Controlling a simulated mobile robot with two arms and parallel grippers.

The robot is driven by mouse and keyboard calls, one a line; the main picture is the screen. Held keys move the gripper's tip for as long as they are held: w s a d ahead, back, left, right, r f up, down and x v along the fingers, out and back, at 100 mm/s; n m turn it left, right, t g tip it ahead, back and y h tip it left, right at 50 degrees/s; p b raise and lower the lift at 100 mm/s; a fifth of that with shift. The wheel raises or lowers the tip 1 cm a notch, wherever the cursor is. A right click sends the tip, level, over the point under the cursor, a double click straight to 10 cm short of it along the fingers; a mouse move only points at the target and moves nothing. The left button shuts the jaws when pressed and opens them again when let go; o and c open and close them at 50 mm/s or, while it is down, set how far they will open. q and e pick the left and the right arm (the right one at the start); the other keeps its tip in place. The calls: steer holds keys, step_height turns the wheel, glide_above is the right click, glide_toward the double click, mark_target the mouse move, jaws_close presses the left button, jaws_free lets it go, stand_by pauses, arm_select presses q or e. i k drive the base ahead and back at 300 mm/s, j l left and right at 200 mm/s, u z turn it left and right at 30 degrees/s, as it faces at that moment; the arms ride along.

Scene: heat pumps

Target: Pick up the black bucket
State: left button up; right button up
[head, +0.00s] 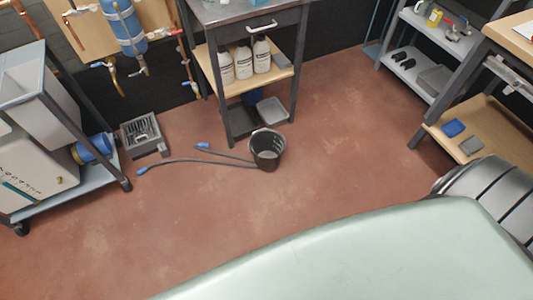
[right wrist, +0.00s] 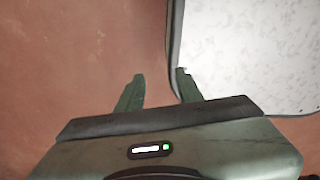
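The black bucket (head: 267,150) stands upright on the red floor in the head view, in front of the grey workbench. It looks empty, and a thin handle shows at its rim. My right gripper (right wrist: 158,85) shows in the right wrist view with its two fingers apart and nothing between them. Bare floor and the edge of a pale speckled surface lie below it. The bucket is not in the right wrist view. My left gripper is in neither view.
A black hose (head: 205,162) with blue ends lies left of the bucket. A workbench (head: 228,75) with white bottles stands behind it. A wheeled cart (head: 85,172) is at the left, and shelving (head: 425,85) at the right. The floor in front of the bucket is clear.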

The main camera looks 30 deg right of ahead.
mark_target(268, 145)
steer(key=i+j, duration=0.15)
steer(key=i, duration=0.15)
steer(key=i+j+z, duration=0.1)
steer(key=z, duration=0.3)
steer(key=i+j+z, duration=0.1)
steer(key=z, duration=0.3)
steer(key=i+j+z, duration=0.2)
steer(key=z, duration=0.25)
